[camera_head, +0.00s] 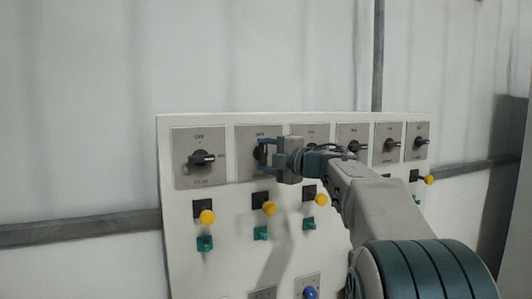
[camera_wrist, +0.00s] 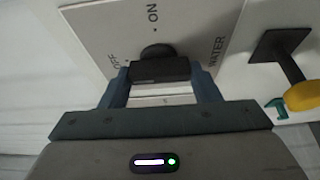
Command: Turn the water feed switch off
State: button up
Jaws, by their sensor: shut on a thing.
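The water switch is a black rotary knob (camera_wrist: 158,68) on a grey plate (camera_wrist: 100,30) marked OFF, ON and WATER in the wrist view. In the head view its plate (camera_head: 243,170) is second from the left, with the knob (camera_head: 259,153) partly hidden by my gripper. My gripper (camera_head: 264,155) has its blue fingers on either end of the knob's handle, also seen in the wrist view (camera_wrist: 160,78). It is shut on the handle. Which end points is not clear.
The pale panel (camera_head: 180,260) carries several similar switches, including a left one (camera_head: 201,157). Below are yellow knobs (camera_head: 207,217) on black mounts and green parts (camera_head: 205,243). A yellow knob (camera_wrist: 305,95) is close on the right in the wrist view. A blue knob (camera_head: 310,293) is lower.

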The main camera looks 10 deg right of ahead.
dwell(0.5)
jog(key=o, duration=1)
jog(key=b+v, duration=0.4)
jog(key=v, duration=1)
jog(key=shift+a, duration=0.1)
